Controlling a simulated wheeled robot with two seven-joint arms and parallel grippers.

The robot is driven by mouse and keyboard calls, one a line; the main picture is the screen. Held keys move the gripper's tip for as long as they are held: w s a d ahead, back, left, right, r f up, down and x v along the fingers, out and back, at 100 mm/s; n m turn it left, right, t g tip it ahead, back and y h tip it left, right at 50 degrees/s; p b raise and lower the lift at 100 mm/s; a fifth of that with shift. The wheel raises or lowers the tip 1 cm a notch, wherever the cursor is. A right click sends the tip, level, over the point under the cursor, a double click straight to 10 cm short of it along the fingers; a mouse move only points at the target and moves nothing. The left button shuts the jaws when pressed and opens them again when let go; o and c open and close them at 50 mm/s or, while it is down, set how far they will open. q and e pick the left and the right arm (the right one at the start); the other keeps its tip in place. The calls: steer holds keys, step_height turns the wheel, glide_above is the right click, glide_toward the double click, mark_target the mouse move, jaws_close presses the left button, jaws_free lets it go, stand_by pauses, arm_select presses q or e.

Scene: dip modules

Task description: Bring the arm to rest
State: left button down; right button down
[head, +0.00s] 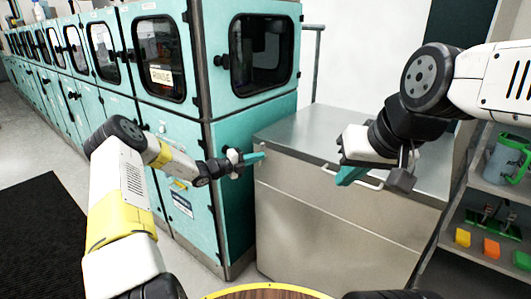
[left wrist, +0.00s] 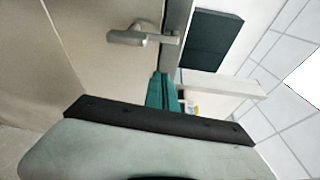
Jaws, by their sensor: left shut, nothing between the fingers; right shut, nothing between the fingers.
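My left arm comes in from the left, and its gripper (head: 254,158) is shut and empty, its teal fingers pointing right. It is in front of the teal cabinet's corner, near the left edge of the steel chest (head: 345,215). In the left wrist view the shut teal fingers (left wrist: 162,91) hold nothing, and a metal handle (left wrist: 143,36) shows beyond them. My right arm comes in from the upper right. Its gripper (head: 350,175) is shut and empty over the front edge of the chest top, partly covering the chest's handle (head: 358,182).
A shelf (head: 490,200) at right holds a green container (head: 508,158) and several coloured blocks. A black mat (head: 45,235) lies on the left floor.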

arm_select(q)
steer(key=v, duration=0.5)
steer(key=s+d+r+m+g+y, duration=0.2)
steer(key=s+d+r+m+g, duration=0.15)
steer(key=s+r+m, duration=0.55)
steer(key=s+d+r+m+g+y, duration=0.35)
steer(key=s+r+m, duration=0.25)
steer(key=s+m, duration=0.65)
steer(key=s+a+r+m+t+y, duration=0.1)
steer(key=s+a+r+m+y, duration=0.1)
steer(key=s+a+m, duration=0.2)
steer(key=s+a+r+m+t+y, duration=0.1)
steer(key=s+a+r+m+y, duration=0.1)
steer(key=s+m, duration=0.8)
steer(key=s+a+r+m+t+y, duration=0.1)
steer(key=s+a+r+m+y, duration=0.1)
steer(key=s+a+m, duration=0.3)
steer(key=shift+s+a+r+m+y, duration=0.4)
steer(key=shift+s+r+m, duration=0.45)
steer(key=shift+s, duration=0.5)
steer(key=shift+f, duration=0.1)
